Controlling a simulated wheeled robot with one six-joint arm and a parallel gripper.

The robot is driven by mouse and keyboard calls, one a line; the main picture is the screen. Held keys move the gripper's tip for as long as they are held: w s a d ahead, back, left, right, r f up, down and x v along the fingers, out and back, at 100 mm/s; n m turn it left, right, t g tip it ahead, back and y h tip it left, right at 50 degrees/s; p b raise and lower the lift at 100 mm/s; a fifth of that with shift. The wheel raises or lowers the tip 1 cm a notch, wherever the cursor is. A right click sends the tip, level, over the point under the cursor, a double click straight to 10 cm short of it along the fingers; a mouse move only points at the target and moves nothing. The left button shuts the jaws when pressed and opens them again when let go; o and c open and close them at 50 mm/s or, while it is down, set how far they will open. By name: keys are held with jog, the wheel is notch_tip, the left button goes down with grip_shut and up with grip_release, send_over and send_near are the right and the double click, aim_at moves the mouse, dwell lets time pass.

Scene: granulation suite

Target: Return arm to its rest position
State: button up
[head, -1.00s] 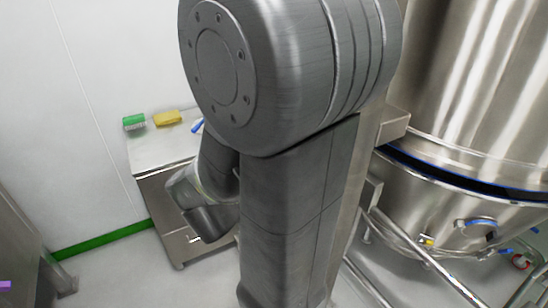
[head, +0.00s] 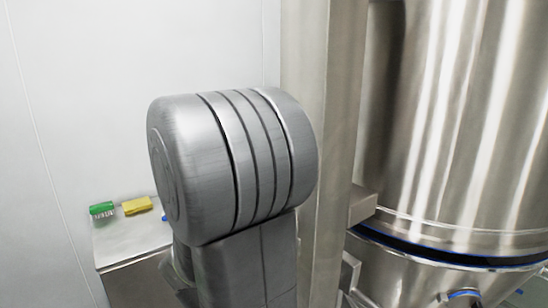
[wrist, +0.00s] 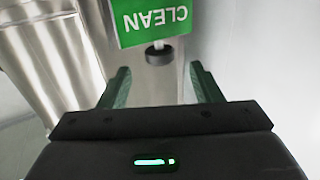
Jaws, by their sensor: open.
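My gripper (wrist: 160,92) shows in the wrist view with its two green fingers spread apart and nothing between them. Beyond the fingertips is a green sign (wrist: 152,20) reading CLEAN, upside down in this view, with a dark round knob or disc (wrist: 159,54) just below it. In the head view my arm fills the middle of the picture and the gripper itself is hidden.
A steel cabinet (head: 128,246) stands at lower left with a green brush (head: 102,210) and a yellow block (head: 137,205) on top. A large steel vessel (head: 455,120) and a steel column (head: 322,120) stand to the right. A white wall is at left.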

jog(key=x, duration=0.7)
jog(key=shift+w+d+p, duration=0.2)
jog(key=shift+w+p, duration=0.05)
jog(key=shift+p, duration=0.1)
jog(key=shift+s+a, duration=0.1)
